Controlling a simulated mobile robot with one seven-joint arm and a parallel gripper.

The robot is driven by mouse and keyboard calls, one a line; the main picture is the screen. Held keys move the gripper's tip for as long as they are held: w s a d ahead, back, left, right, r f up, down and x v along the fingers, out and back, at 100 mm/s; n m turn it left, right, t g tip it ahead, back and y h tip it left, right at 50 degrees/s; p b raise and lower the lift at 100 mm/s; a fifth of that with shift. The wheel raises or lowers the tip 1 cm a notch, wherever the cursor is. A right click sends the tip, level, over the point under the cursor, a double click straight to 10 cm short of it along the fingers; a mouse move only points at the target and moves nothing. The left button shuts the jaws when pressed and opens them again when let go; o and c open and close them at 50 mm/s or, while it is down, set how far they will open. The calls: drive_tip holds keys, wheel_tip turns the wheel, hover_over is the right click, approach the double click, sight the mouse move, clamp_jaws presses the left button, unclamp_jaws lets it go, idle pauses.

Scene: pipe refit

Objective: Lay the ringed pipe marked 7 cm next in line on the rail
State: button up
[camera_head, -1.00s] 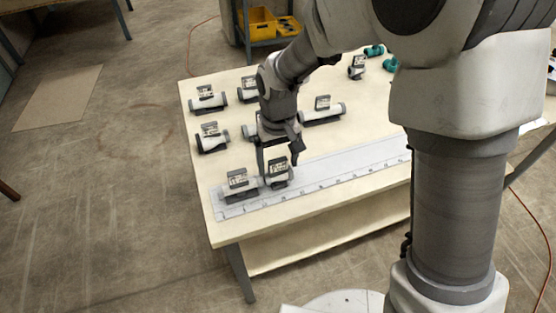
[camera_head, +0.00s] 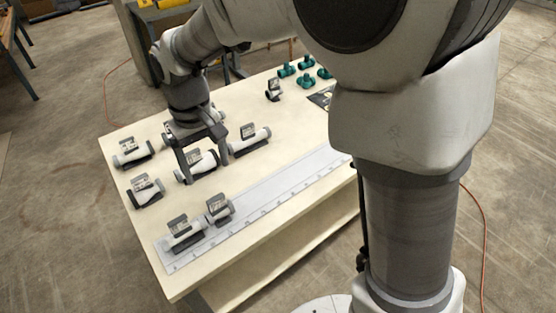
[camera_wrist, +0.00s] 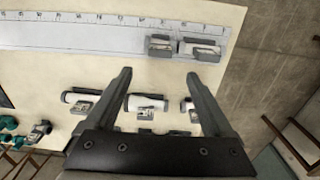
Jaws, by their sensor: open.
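The rail (camera_head: 262,195) is a pale strip with ruler marks along the table's front. Two labelled pipes lie end to end at its left end, a longer outer one (camera_head: 186,235) and a shorter one (camera_head: 219,211). My gripper (camera_head: 206,169) is open and empty, above a white pipe with a tag (camera_head: 203,160) in the middle of the table. In the wrist view this pipe (camera_wrist: 147,103) lies between the lines of the fingers (camera_wrist: 160,75). The tags are too small to read, so I cannot tell which pipe is the 7 cm one.
Other tagged pipes lie nearby: one to the right (camera_head: 250,141), two to the left (camera_head: 132,155) (camera_head: 146,191), and a short one farther back (camera_head: 273,92). Several green fittings (camera_head: 305,80) stand at the back. The rail's right part is bare.

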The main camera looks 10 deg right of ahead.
drive_tip(key=s+d+r+m+t, duration=0.2)
drive_tip(key=s+d+r, duration=0.1)
drive_tip(key=d, duration=0.5)
drive_tip(key=s+d+r+m+t, duration=0.1)
drive_tip(key=s+d+r+m, duration=0.1)
drive_tip(key=s+d, duration=0.4)
drive_tip(key=s+d+r+m+t, duration=0.2)
drive_tip(key=s+d+r, duration=0.2)
drive_tip(key=d, duration=0.5)
drive_tip(key=shift+s+d+r+t, duration=0.3)
drive_tip(key=shift+s+r, duration=0.05)
drive_tip(key=shift+r, duration=0.25)
drive_tip(key=shift+r, duration=0.1)
